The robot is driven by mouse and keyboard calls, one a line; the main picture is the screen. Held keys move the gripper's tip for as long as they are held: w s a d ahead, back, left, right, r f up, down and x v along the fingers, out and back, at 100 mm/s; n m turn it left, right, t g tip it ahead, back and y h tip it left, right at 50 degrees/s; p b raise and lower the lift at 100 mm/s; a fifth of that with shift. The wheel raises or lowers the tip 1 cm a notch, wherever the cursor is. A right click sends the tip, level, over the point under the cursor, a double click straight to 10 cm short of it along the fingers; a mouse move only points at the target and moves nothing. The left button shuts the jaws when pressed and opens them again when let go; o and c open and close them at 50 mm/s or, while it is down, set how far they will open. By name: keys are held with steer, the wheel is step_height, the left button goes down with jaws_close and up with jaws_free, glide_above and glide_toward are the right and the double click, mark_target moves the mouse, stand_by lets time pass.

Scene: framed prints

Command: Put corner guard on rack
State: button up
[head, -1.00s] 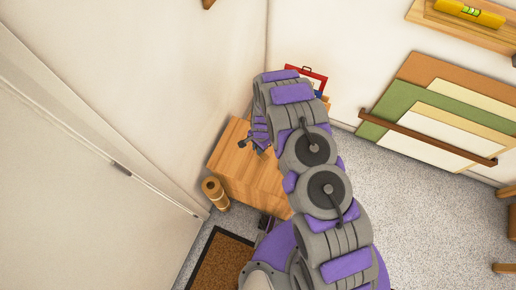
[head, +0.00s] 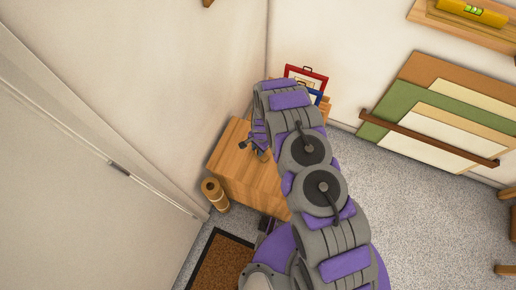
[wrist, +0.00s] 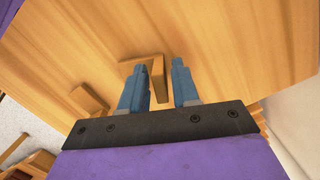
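A small L-shaped wooden piece, likely the corner guard (wrist: 157,78), lies on the wooden cabinet top (wrist: 230,40) in the wrist view. My gripper (wrist: 160,68) has its two blue fingers apart, with part of this piece showing between them. A gap shows between the piece and the right finger; I cannot tell whether the left finger touches it. In the head view my gripper (head: 254,149) is low over the cabinet (head: 232,160), and my arm hides much of the top. A wooden rack (head: 325,106) holding red and blue frames is partly hidden behind my arm.
Another small wooden piece (wrist: 88,101) lies left of the fingers. A brown roll (head: 214,194) stands beside the cabinet, near a doormat (head: 222,262). Boards (head: 435,110) lean on the right wall below a shelf with a yellow level (head: 472,12).

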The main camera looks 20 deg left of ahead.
steer(key=shift+o, duration=0.8)
step_height(320, 180, up, 12)
steer(key=w+p, duration=0.1)
steer(key=p, duration=0.1)
steer(key=shift+w+d, duration=0.15)
steer(key=shift+d, duration=0.15)
